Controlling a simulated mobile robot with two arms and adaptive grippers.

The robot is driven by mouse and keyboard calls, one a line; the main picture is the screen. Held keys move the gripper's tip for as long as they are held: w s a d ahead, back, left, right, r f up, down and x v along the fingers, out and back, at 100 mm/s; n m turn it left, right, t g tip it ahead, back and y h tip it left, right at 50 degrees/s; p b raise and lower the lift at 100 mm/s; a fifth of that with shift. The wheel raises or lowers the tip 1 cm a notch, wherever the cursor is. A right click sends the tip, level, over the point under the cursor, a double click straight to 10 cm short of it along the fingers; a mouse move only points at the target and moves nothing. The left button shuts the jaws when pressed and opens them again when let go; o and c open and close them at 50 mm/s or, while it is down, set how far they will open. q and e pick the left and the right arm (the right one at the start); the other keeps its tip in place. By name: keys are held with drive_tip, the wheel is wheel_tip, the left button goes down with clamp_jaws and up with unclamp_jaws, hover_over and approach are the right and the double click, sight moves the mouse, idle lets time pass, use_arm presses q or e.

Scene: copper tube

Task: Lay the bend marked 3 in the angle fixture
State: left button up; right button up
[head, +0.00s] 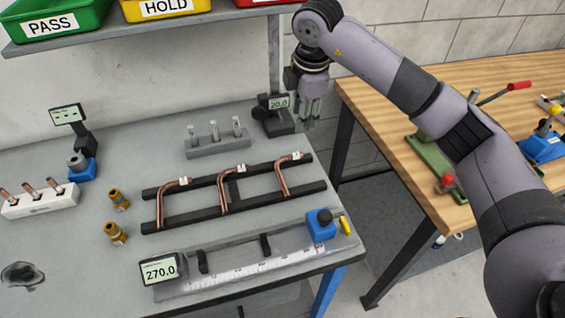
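Three copper bends with small white tags lie across a black rack (190,222) on the grey table: a left one (161,205), a middle one (223,190) and a right one (281,178). The tag numbers are too small to read surely, so I cannot tell which is marked 3. My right gripper (309,117) hangs fingers down beyond the rack, at the table's far right edge, apart from the bends. Nothing shows in it, but its finger opening is unclear. I cannot tell surely which device is the angle fixture. My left gripper is out of view.
A ruler gauge (240,272) reading 270.0 lies in front of the rack. A device reading 20.0 (276,121) and a pin block (218,145) stand behind it. Brass fittings (118,200) stand left. A wooden bench (400,115) at right holds a green tool (428,160).

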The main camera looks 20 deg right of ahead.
drive_tip(key=p, duration=0.2)
approach(294, 155)
drive_tip(key=f, duration=0.2)
drive_tip(key=f+p, duration=0.1)
drive_tip(key=shift+w+d+f, duration=0.15)
drive_tip(key=shift+w+f, duration=0.05)
drive_tip(key=shift+w, duration=0.05)
drive_tip(key=f+p, duration=0.1)
drive_tip(key=f, duration=0.1)
drive_tip(key=w+f+p, duration=0.1)
drive_tip(key=f, duration=0.1)
drive_tip(key=shift+f, duration=0.2)
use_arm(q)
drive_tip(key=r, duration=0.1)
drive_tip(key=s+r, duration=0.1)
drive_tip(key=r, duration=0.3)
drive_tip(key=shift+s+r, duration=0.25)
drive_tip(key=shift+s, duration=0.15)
use_arm(e)
drive_tip(key=shift+f, duration=0.2)
drive_tip(key=shift+c, duration=0.5)
clamp_jaws()
